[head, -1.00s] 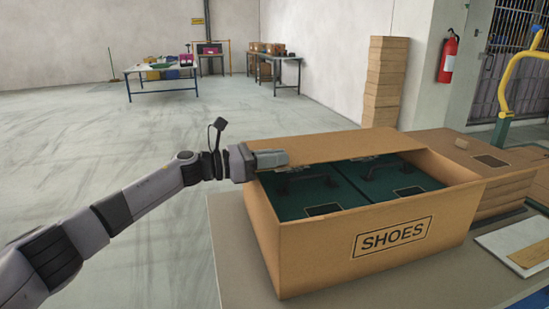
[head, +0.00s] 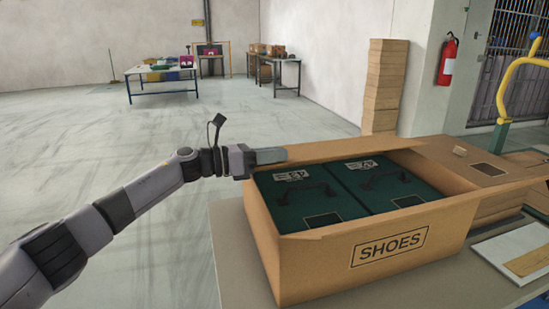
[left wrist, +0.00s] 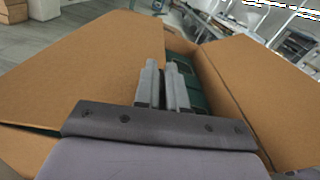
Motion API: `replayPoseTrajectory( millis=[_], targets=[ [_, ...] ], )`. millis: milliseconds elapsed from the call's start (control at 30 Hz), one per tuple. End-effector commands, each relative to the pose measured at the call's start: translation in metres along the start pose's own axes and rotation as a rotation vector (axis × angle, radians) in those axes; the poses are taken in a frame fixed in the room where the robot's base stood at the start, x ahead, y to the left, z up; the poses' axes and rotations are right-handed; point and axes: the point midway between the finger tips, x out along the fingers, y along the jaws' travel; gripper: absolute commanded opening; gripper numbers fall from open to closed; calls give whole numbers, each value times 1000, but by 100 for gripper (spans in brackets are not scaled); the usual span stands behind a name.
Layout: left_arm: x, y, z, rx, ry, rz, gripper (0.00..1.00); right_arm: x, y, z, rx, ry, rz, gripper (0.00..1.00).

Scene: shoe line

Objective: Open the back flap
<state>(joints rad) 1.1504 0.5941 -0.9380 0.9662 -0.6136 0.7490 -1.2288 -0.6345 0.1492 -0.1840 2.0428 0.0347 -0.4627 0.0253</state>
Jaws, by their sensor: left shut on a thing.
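The cardboard shoe box (head: 385,255), marked SHOES, stands on the grey table. Two dark green cases with black handles, a left one (head: 290,205) and a right one (head: 385,178), lie inside it. The back flap (head: 345,149) shows as a thin strip along the box's far edge, raised off the cases. My left gripper (head: 270,156) is at the left end of this flap and shut on it. In the left wrist view, my left gripper's fingers (left wrist: 164,75) are close together; the pinched edge is hard to make out. My right gripper is out of view.
Stacked cardboard (head: 500,165) lies right of the box, with a white board (head: 515,248) in front of it. A tall cardboard stack (head: 385,85) and a fire extinguisher (head: 447,60) stand behind. The floor left of the table (head: 235,265) is clear.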

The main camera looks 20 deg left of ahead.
Motion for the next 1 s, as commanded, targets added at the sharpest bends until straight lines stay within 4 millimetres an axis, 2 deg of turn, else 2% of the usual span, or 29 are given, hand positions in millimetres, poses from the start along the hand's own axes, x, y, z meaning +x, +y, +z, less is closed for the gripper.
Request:
replayPoseTrajectory(
  millis=[33, 100, 400, 700, 1000],
  targets=[
    [0, 1, 12, -35, -1, 2, 0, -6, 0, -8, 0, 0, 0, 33],
    [0, 2, 21, -90, -1, 1, 0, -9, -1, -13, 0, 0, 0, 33],
    [0, 14, 52, -298, -3, 2, 0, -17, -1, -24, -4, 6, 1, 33],
    [0, 22, 66, -405, -2, 1, 0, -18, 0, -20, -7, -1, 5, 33],
    [-1, 25, 68, -428, -2, 1, 0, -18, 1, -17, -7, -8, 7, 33]
  ],
)
